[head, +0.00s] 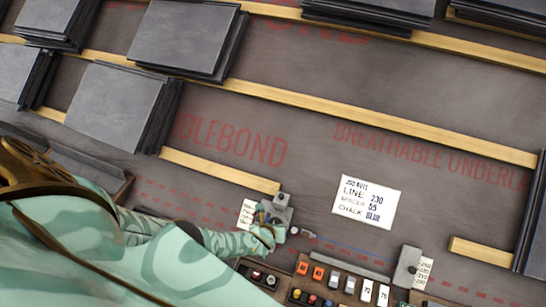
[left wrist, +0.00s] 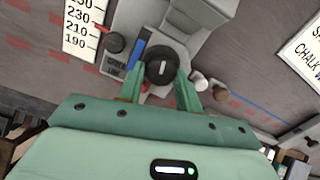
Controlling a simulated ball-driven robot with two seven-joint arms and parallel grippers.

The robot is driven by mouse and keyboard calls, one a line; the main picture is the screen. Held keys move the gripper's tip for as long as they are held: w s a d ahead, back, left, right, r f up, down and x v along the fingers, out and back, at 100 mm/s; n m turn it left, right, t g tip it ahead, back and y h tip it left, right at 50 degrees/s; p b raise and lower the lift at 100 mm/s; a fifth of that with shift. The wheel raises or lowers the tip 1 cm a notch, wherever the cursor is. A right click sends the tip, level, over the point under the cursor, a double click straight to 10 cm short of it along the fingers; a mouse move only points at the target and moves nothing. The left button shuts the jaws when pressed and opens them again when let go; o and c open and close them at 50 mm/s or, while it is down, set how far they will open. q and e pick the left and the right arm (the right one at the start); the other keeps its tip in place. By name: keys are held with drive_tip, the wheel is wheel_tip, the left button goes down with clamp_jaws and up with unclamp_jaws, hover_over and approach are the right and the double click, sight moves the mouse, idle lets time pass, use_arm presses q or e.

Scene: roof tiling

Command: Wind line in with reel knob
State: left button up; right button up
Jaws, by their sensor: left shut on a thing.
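The chalk line device (head: 277,211) is a small grey unit on the roof underlay, below the end of a wooden batten. In the left wrist view the grey unit (left wrist: 183,45) carries a round black knob (left wrist: 160,66) with a pale pointer mark. My left gripper (head: 268,236) reaches it from the left; in the wrist view its green fingers (left wrist: 160,86) stand on either side of the black knob, shut on it. A blue strip (left wrist: 139,52) and a smaller dark knob (left wrist: 115,42) sit left of it. My right gripper is not in view.
A white note (head: 366,202) reads line 230, spacer 55, chalk blue. A numbered scale card (left wrist: 80,28) lies beside the unit. A second grey block (head: 407,266) stands to the right. Compartment trays (head: 335,300) lie in front. Slate stacks (head: 117,100) rest on battens upslope.

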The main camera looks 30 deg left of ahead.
use_arm(q)
drive_tip(key=shift+m, duration=1.1)
drive_tip(key=o, duration=1)
drive_tip(key=shift+c, duration=0.2)
drive_tip(key=p+v, duration=1.3)
drive_tip(key=v, duration=0.3)
drive_tip(key=shift+a, duration=0.2)
